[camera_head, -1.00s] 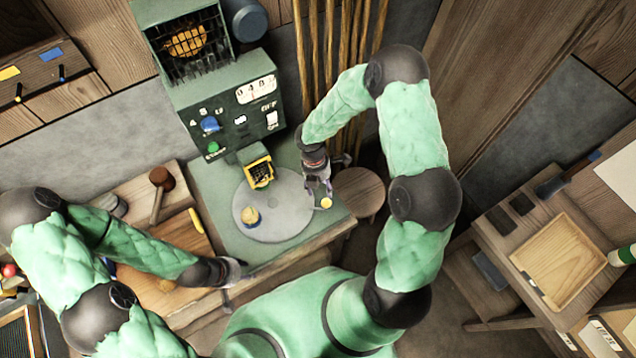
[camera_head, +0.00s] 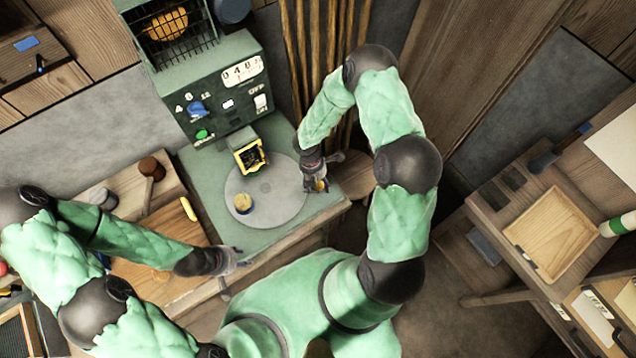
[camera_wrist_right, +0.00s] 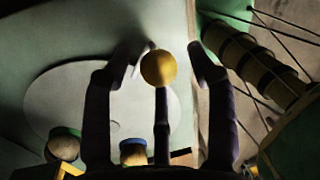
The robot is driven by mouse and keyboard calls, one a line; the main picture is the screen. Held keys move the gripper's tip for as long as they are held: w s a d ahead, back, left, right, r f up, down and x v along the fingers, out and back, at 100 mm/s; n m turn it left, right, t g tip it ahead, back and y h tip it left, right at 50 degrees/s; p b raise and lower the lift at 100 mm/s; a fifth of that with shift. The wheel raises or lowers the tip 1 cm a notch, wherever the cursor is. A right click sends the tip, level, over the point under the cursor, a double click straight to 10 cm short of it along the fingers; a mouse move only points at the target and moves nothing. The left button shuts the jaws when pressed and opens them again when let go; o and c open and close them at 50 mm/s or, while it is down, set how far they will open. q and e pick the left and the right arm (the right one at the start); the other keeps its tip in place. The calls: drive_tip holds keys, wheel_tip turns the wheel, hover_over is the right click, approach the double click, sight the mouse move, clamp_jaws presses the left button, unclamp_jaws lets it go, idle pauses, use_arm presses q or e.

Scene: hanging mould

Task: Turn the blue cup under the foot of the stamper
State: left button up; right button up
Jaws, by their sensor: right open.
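The stamper (camera_head: 200,100) is a green machine with a black-and-yellow foot (camera_head: 250,155) over a grey turntable (camera_head: 285,205). A cup with a tan top (camera_head: 243,203) stands on the turntable's near left part. Something green shows under the foot.
A round wooden stool (camera_head: 356,175) stands right of the bench. Several upright poles (camera_head: 310,70) lean behind my right arm. A wooden board (camera_head: 160,245) and a mallet (camera_head: 151,170) lie left of the stamper. A side table with a tray (camera_head: 563,235) is at the far right.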

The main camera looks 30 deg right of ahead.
drive_tip(key=shift+c, duration=0.3)
clamp_jaws()
